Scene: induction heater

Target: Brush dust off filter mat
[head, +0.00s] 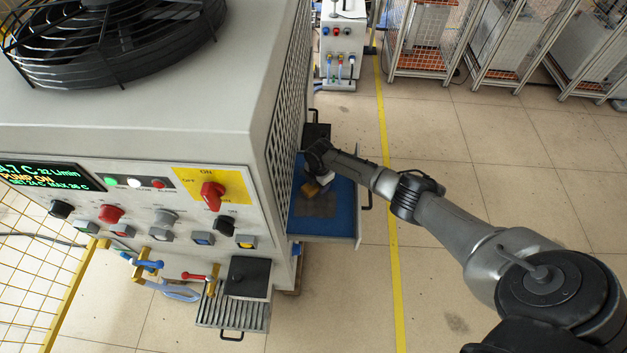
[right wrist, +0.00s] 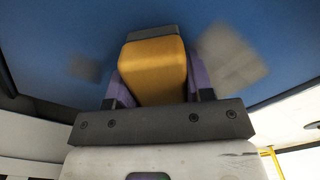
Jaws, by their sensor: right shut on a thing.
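The blue filter mat (head: 343,193) lies in a pulled-out tray at the right side of the heater cabinet. It fills the top of the right wrist view (right wrist: 285,75). A grey-brown dust patch (head: 318,206) is on the mat in the head view. The right wrist view shows a larger dust patch (right wrist: 230,55) at right and a smaller one (right wrist: 83,68) at left. My right gripper (head: 316,183) is over the mat, its purple fingers shut on a yellow brush handle (right wrist: 153,72). The brush's grey end (right wrist: 152,33) points to the mat; contact cannot be told. My left gripper is out of view.
The cabinet (head: 180,100) with its control panel stands left of the tray. A dark box (head: 316,133) is behind the tray, and a handle (head: 367,193) sticks out at its right. A black-lidded box (head: 248,277) juts from the cabinet front.

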